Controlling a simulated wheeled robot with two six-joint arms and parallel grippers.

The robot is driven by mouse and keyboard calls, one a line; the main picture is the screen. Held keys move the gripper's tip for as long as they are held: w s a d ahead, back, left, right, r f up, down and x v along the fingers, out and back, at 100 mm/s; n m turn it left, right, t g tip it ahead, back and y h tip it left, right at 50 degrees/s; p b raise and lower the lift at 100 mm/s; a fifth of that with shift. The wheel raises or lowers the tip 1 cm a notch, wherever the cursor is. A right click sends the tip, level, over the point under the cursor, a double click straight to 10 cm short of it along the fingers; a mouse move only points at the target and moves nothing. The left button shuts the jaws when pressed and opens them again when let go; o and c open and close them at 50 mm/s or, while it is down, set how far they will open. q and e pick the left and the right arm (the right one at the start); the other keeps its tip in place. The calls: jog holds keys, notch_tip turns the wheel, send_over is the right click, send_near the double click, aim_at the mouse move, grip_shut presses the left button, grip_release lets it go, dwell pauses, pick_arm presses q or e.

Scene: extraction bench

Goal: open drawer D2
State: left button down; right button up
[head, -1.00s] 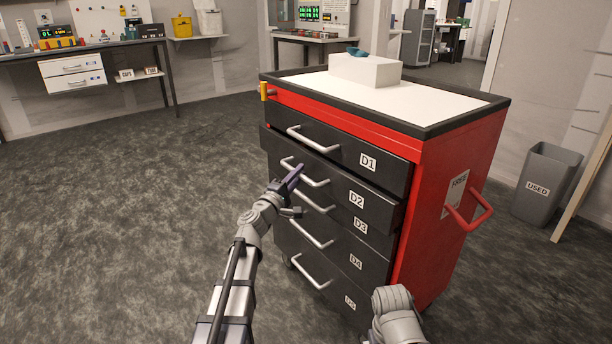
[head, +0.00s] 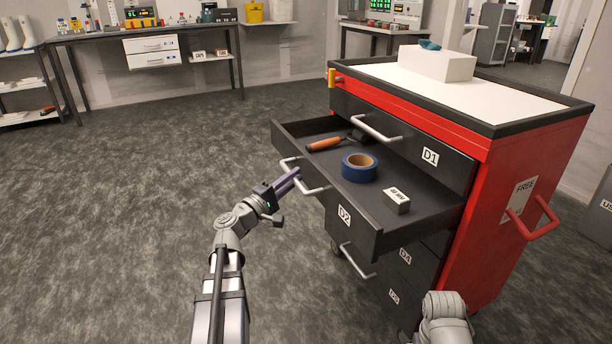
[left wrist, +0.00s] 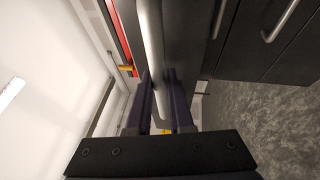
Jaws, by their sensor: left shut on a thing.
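Drawer D2 (head: 419,221) stands pulled well out of the red cabinet (head: 478,213), its inside showing in the head view. In it lie a tool with an orange handle (head: 325,144), a blue tape roll (head: 360,168) and a small labelled box (head: 397,201). My left gripper (head: 291,180) is shut on the drawer D2 handle (head: 313,189) at the drawer's front. In the left wrist view the handle (left wrist: 152,50) runs between the two fingers (left wrist: 161,104). Only part of my right arm shows at the lower right; its gripper is out of view.
Drawer D1 (head: 429,156) is closed above D2, and the drawers below are closed. A red side handle (head: 533,222) juts from the cabinet's right side. A white block (head: 437,65) stands on top. The floor (head: 130,200) on the left is clear.

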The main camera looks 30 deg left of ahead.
pick_arm(q)
jog(key=shift+s+a, duration=0.25)
jog(key=shift+s, duration=0.1)
jog(key=c, duration=0.8)
grip_release()
jog(key=b+v, duration=0.1)
jog(key=v, duration=0.6)
jog(key=shift+s+a, duration=0.15)
jog(key=shift+s, duration=0.25)
jog(key=shift+f, duration=0.1)
